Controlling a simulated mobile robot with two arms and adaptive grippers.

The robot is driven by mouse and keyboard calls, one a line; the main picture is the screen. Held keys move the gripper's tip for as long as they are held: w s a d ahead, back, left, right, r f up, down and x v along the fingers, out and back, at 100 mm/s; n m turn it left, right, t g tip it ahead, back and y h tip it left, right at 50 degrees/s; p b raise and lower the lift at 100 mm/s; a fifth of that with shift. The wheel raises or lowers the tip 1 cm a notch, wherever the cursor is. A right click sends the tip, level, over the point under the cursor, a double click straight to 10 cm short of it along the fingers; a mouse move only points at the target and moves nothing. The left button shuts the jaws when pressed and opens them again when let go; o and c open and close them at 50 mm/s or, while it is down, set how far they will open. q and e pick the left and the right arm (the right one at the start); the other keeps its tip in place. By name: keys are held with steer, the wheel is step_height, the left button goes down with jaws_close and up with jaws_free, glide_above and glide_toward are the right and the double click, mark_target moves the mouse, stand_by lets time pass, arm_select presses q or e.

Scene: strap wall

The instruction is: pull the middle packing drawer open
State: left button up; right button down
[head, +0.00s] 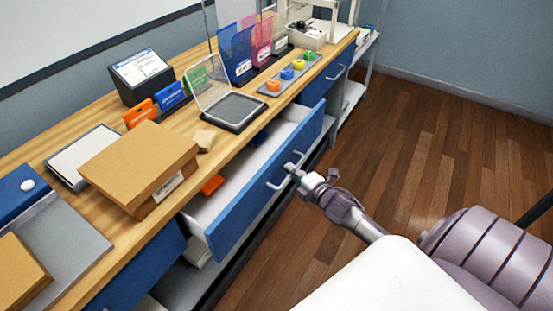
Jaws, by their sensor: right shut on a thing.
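The middle packing drawer (240,205) has a blue front and a white inside, and it stands pulled out from under the wooden counter. An orange item (212,185) lies inside it. Its pale bar handle (277,184) is on the front face. My right gripper (294,168) is shut on the handle near its right end; the fingers partly cover it. My left gripper is not in view.
A cardboard box (140,160) and a clear-lidded case (233,110) stand on the counter above the drawer. Other blue drawers, one at right (330,75) and one at lower left (140,268), look shut. The wooden floor (430,130) at right is clear.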

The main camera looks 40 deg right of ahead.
steer(key=s+d+p, duration=0.1)
steer(key=s+d, duration=0.2)
steer(key=s, duration=0.4)
steer(key=s+d+p, duration=0.1)
steer(key=s+d, duration=0.2)
steer(key=s, duration=0.4)
steer(key=shift+s, duration=0.15)
steer(key=c, duration=1.2)
jaws_free()
steer(key=s+r, duration=0.2)
steer(key=s, duration=0.9)
steer(key=shift+s, duration=0.4)
